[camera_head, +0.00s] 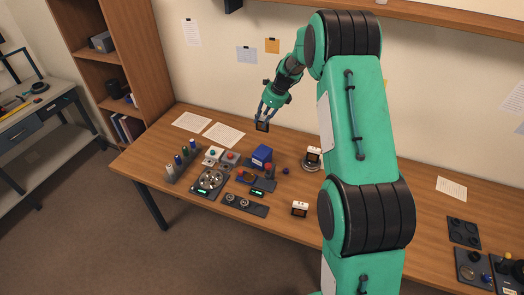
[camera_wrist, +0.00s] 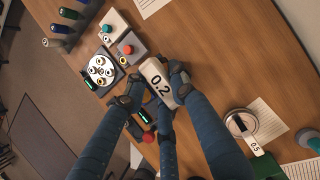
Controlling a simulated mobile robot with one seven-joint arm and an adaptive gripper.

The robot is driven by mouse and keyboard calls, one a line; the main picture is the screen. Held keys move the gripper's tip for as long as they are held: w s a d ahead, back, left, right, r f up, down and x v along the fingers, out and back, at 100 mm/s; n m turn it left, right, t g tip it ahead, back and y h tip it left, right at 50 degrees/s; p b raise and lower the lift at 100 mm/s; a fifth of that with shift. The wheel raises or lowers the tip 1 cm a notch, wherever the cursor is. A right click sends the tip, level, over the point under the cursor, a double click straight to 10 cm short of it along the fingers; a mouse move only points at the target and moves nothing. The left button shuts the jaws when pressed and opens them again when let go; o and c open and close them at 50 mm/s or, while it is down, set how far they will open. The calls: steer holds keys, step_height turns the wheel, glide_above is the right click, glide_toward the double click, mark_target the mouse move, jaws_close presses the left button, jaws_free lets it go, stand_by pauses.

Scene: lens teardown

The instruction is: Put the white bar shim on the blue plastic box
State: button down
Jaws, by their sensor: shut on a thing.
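The white bar shim (camera_wrist: 158,83), marked 0.2, is held between the fingers of my gripper (camera_wrist: 155,92) in the wrist view. In the head view my gripper (camera_head: 264,115) is above the back of the table, and the shim (camera_head: 262,126) shows as a small dark-faced piece at the fingertips. The blue plastic box (camera_head: 262,156) stands on the table below and nearer the camera than my gripper, apart from the shim. In the wrist view I cannot make out the box; my fingers and the shim cover that area.
Small devices with red and teal knobs (camera_head: 231,157) stand left of the box. A rack of bottles (camera_head: 180,160) is further left. A round dish (camera_wrist: 240,122) and a piece marked 0.5 (camera_wrist: 254,148) are to the right. Paper sheets (camera_head: 224,135) lie behind.

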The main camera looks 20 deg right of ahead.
steer(key=shift+s+a+r+p, duration=0.1)
steer(key=shift+s+a+r, duration=0.25)
steer(key=shift+s, duration=0.35)
steer(key=shift+s+a+r+p, duration=0.1)
steer(key=shift+s+a+r, duration=0.25)
steer(key=shift+s, duration=0.35)
steer(key=shift+s+a+r+p, duration=0.1)
steer(key=shift+s+a+r, duration=0.25)
steer(key=shift+s, duration=0.35)
steer(key=shift+f+b, duration=0.4)
steer(key=shift+f, duration=2.05)
steer(key=shift+f, duration=0.1)
glide_above(261, 151)
steer(key=shift+s+f+b, duration=0.2)
steer(key=shift+f+b, duration=0.2)
steer(key=shift+f, duration=1.95)
steer(key=shift+f, duration=0.45)
steer(key=c, duration=1.5)
jaws_free()
steer(key=shift+o, duration=0.3)
steer(key=shift+r, duration=0.1)
